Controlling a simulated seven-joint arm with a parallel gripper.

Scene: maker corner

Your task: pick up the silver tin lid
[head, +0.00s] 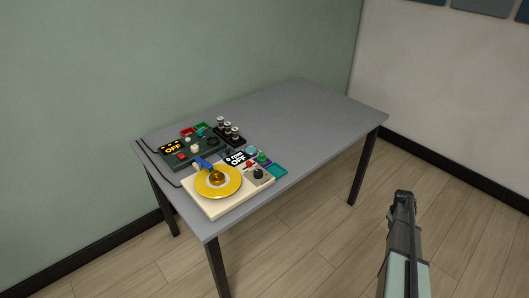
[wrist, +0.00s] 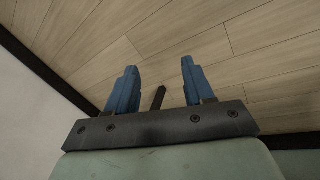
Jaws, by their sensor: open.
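I cannot make out a silver tin lid for certain. A yellow disc (head: 218,181) lies on a cream turntable-like device (head: 204,207) at the table's near left, with a small round amber piece at its middle. A black rack with several small silver-topped pieces (head: 228,130) stands behind it; they are too small to tell apart. My gripper (head: 404,196) is off the table's right side, over the floor, far from these things. In the wrist view my gripper (wrist: 158,68) shows two blue fingers apart with nothing between them but floor and a dark bar beyond.
The grey table (head: 300,125) is bare over its right and far part. Walls stand behind and at the right.

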